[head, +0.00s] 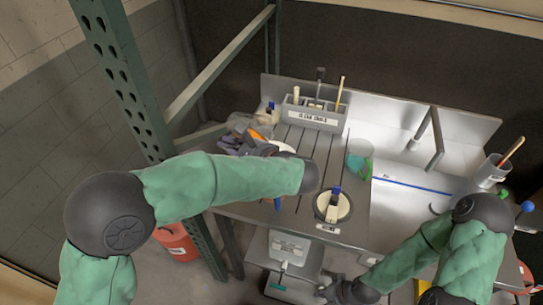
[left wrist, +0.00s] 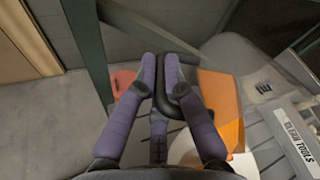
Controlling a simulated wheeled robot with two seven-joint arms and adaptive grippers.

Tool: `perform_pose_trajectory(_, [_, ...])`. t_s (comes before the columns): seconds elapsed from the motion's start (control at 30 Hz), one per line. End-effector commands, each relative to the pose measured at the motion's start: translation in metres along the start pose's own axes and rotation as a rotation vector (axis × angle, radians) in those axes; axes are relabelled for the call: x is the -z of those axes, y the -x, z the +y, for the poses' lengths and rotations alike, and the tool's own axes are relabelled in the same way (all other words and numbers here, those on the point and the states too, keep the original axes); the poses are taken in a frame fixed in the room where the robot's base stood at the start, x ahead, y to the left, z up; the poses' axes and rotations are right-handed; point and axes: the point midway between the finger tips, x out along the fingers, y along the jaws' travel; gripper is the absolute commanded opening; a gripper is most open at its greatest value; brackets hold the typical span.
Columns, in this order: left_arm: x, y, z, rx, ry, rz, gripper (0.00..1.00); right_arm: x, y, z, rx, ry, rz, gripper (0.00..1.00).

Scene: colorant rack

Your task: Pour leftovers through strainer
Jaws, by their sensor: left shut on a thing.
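My left gripper (left wrist: 161,80) is shut on a black looped handle (left wrist: 192,55). An orange piece (left wrist: 221,100) shows just right of the handle; whether they are one object is unclear. In the head view, my left gripper (head: 232,146) is over the bench's left end, largely behind my forearm, beside the orange piece (head: 258,135). A round container with cream-coloured contents (head: 331,213) stands at the bench's front, with a blue-tipped item over it. A greenish cup (head: 358,158) stands behind it. I cannot make out a strainer for certain. My right gripper (head: 332,291) is low at the bottom, its fingers unclear.
A rack labelled clean tools (head: 313,117) stands at the back of the metal bench (head: 398,233). A metal container (head: 490,172) with a stick is at the right. A green post (head: 118,70) rises left of the bench. A red bucket (head: 177,243) is below.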

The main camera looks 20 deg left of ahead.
Motion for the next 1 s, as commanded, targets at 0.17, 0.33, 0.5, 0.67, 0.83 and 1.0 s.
perform_pose_trajectory(0.17, [0.0000,0.0018,-0.0003,0.008,0.001,-0.009,0.00,0.0000,-0.0003,0.0001,0.000,0.000,0.000,0.36])
perform_pose_trajectory(0.33, [0.0000,0.0034,-0.0006,0.015,0.004,-0.017,0.00,0.0000,-0.0005,0.0002,0.000,0.000,0.000,0.36])
perform_pose_trajectory(0.5, [-0.0003,0.0049,-0.0006,0.022,0.006,-0.026,0.00,0.0000,-0.0008,0.0003,0.000,0.000,0.000,0.36])
perform_pose_trajectory(0.67, [-0.0005,0.0064,-0.0006,0.029,0.007,-0.034,0.00,0.0000,-0.0011,0.0004,0.000,0.000,0.000,0.36])
perform_pose_trajectory(0.83, [-0.0005,0.0080,-0.0008,0.036,0.009,-0.042,0.00,0.0000,-0.0012,0.0004,0.000,0.000,0.000,0.36])
perform_pose_trajectory(1.0, [-0.0009,0.0091,-0.0011,0.044,0.010,-0.052,0.00,0.0000,-0.0013,0.0005,0.000,0.000,0.000,0.36])
